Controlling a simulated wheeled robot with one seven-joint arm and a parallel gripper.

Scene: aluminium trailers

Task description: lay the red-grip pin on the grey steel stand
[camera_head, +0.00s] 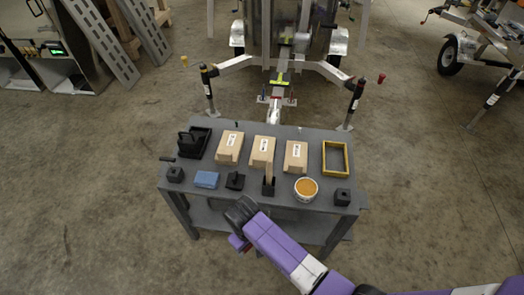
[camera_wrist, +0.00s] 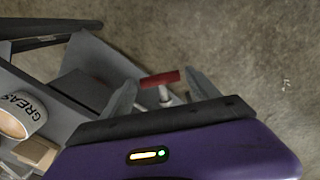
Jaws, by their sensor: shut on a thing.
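The red-grip pin (camera_wrist: 160,78) shows in the wrist view, with a red crossbar grip and a short pale metal shaft. My gripper (camera_wrist: 164,92) is shut on it, with a grey finger on either side of the shaft. The shaft's lower end is hidden behind my gripper body. In the head view the grey steel stand (camera_head: 290,213) is a table with a lower shelf. My gripper is mostly hidden by my arm there, low in front of the stand's near edge.
The stand top holds several wooden blocks (camera_head: 263,151), a yellow frame (camera_head: 335,158), a grease tub (camera_head: 306,189), a blue block (camera_head: 206,179), a black tray (camera_head: 193,142) and small black parts (camera_head: 235,181). Narrow bare gaps lie between them. A trailer (camera_head: 290,60) stands behind.

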